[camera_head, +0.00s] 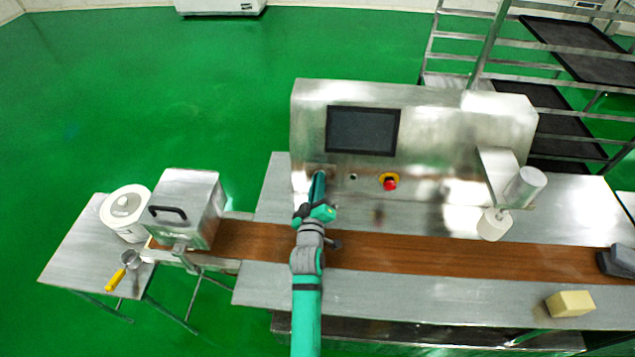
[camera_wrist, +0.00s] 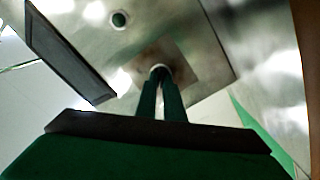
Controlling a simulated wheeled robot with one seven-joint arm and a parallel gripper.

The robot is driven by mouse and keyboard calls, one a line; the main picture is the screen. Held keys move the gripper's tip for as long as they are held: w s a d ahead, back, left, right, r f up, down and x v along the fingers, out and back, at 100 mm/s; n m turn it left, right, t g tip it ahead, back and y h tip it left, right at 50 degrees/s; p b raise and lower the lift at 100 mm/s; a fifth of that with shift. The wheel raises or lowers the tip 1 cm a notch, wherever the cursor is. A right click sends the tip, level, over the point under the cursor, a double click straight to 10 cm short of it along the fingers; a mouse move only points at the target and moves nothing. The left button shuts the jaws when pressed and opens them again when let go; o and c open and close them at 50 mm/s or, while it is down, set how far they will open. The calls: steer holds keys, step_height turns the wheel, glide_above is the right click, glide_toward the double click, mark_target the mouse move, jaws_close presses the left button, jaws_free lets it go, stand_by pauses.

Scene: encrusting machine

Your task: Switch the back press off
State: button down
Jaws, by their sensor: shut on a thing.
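The encrusting machine's steel upright panel (camera_head: 450,120) stands behind the belt. A small square plate (camera_wrist: 190,72) with a switch knob (camera_wrist: 158,68) is on this panel, left of and below the dark screen (camera_head: 363,131). My gripper (camera_head: 319,176) reaches up to that plate. In the wrist view my gripper's two green fingers (camera_wrist: 159,78) are close together, with their tips around the pale knob at the plate's middle. The fingers cover most of the knob, and its turn position cannot be made out. In the head view my arm hides it.
A red emergency button (camera_head: 390,184) and a small dark button (camera_head: 353,177) sit right of my gripper. Below runs a brown belt (camera_head: 430,257). A steel box with a handle (camera_head: 187,205) stands left; a white cylinder on an arm (camera_head: 524,188) stands right.

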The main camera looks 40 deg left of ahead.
steer(key=c, duration=1.9)
jaws_free()
steer(key=shift+s, duration=0.1)
steer(key=shift+o, duration=0.2)
steer(key=v, duration=1)
steer(key=shift+s, duration=0.35)
steer(key=shift+d, duration=0.15)
